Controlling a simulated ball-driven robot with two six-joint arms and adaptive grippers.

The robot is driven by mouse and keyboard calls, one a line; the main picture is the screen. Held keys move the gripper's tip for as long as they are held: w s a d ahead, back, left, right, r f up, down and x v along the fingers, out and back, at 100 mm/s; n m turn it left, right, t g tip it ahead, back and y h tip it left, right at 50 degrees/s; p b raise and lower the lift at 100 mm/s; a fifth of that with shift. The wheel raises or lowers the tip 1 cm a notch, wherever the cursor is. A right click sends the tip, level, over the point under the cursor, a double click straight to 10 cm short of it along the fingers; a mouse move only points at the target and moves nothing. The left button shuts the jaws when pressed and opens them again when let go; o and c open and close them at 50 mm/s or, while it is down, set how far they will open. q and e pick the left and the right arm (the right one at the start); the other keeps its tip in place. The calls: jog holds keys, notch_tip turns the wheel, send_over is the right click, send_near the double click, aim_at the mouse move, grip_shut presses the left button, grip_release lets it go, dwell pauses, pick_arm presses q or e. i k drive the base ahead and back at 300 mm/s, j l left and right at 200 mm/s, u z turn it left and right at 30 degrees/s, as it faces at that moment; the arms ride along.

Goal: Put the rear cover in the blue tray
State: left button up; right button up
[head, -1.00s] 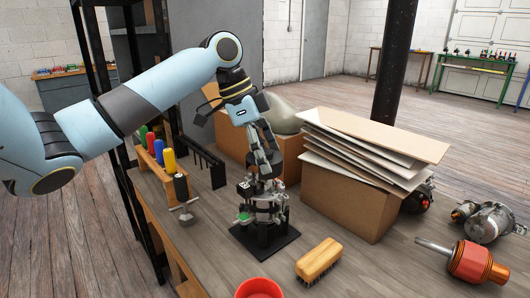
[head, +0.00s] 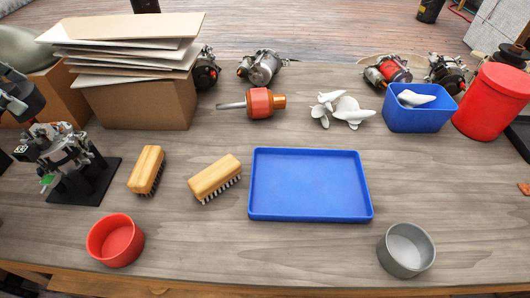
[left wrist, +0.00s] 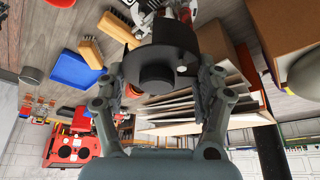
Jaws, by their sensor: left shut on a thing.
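In the left wrist view my left gripper (left wrist: 162,75) is shut on a dark, round part with a raised round middle, which looks like the rear cover (left wrist: 160,50). The fingers hold it from both sides. In the head view only a dark piece of my left arm or its load shows at the left edge, above the alternator; which one I cannot tell. The alternator (head: 62,155) stands on a black stand at the left. The flat blue tray (head: 310,185) lies empty in the middle of the bench; it also shows in the left wrist view (left wrist: 75,70). My right gripper is out of view.
Two wooden brushes (head: 147,170) (head: 215,177) lie between alternator and tray. A red bowl (head: 115,240) and grey bowl (head: 405,250) stand near the front. Behind are a cardboard box (head: 140,103), a rotor (head: 260,102), white fans (head: 345,110) and a blue bin (head: 415,118).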

aim_at(307, 186)
jog(key=k, duration=0.45)
jog(key=l+z, duration=0.1)
jog(key=z, duration=0.3)
jog(key=l+z, duration=0.1)
jog(key=z, duration=0.3)
jog(key=l+z, duration=0.1)
jog(key=z, duration=0.3)
